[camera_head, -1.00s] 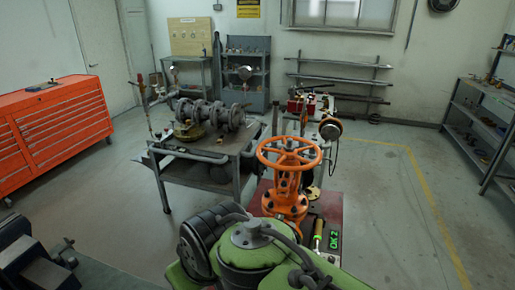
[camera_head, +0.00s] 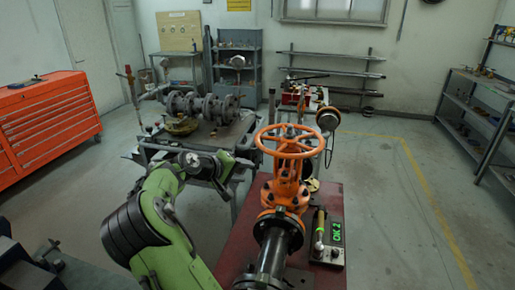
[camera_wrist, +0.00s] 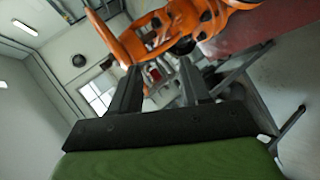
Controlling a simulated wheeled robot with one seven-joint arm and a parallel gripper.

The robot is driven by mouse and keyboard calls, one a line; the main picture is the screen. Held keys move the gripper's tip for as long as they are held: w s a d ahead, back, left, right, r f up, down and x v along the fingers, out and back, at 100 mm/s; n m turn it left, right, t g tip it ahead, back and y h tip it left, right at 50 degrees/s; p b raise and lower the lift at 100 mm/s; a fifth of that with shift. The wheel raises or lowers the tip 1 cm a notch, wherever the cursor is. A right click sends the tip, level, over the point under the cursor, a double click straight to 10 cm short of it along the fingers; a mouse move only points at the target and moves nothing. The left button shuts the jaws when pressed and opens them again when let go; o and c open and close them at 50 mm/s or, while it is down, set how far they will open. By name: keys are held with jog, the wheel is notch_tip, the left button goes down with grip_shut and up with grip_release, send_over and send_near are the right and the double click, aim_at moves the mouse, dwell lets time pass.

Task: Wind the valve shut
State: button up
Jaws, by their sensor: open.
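The orange gate valve (camera_head: 285,190) stands upright on a dark red bench, with its spoked handwheel (camera_head: 288,154) lying flat on top. My gripper (camera_head: 240,163) is left of the handwheel and close to it, its fingers pointing right. In the wrist view my gripper (camera_wrist: 156,72) is open, and I see nothing held between its two dark fingers. The orange handwheel (camera_wrist: 107,38) shows just beyond the fingers there, tilted in the picture. I cannot tell whether a finger touches the rim.
A grey table with a flanged pipe (camera_head: 200,107) stands behind my arm. An orange tool cabinet (camera_head: 45,125) is at left. Floor at right is clear.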

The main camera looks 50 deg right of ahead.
jog(key=w+d+n+h, duration=0.1)
jog(key=w+d+h, duration=0.1)
jog(key=w+h, duration=0.1)
jog(key=n+h+b, duration=0.2)
jog(key=n+h, duration=0.1)
jog(key=h, duration=0.1)
send_near(258, 141)
jog(key=d+p, duration=0.3)
jog(key=d, duration=0.8)
jog(key=shift+w+d, duration=0.1)
jog(key=shift+f, duration=0.1)
jog(key=shift+c, duration=0.3)
grip_shut()
